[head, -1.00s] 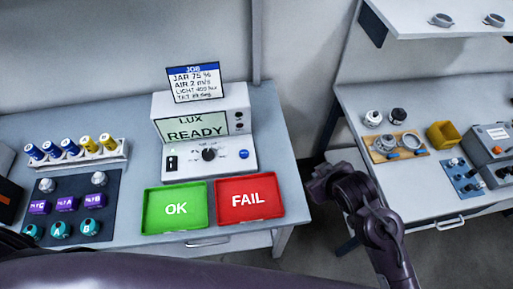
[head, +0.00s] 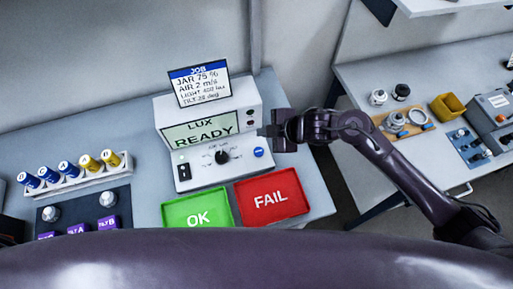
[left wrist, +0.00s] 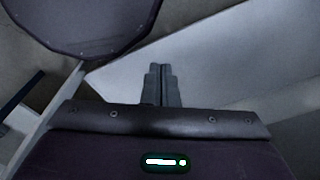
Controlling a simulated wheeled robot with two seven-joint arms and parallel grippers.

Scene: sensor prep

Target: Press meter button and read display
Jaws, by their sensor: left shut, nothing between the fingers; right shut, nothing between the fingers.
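The white meter (head: 215,172) stands on the bench at the centre of the head view. Its display (head: 200,131) reads "LUX READY". A black dial (head: 222,157) and a blue round button (head: 258,152) sit on its lower front panel. My right gripper (head: 268,131) is shut and empty, just right of the meter and close above the blue button; I cannot tell whether it touches the meter. My left gripper shows in the left wrist view (left wrist: 162,80), shut and empty, over a pale surface.
A job card (head: 200,86) stands on top of the meter. A green OK tray (head: 180,215) and a red FAIL tray (head: 285,183) lie in front. A battery rack (head: 75,181) is at left. A second bench (head: 350,75) stands at right.

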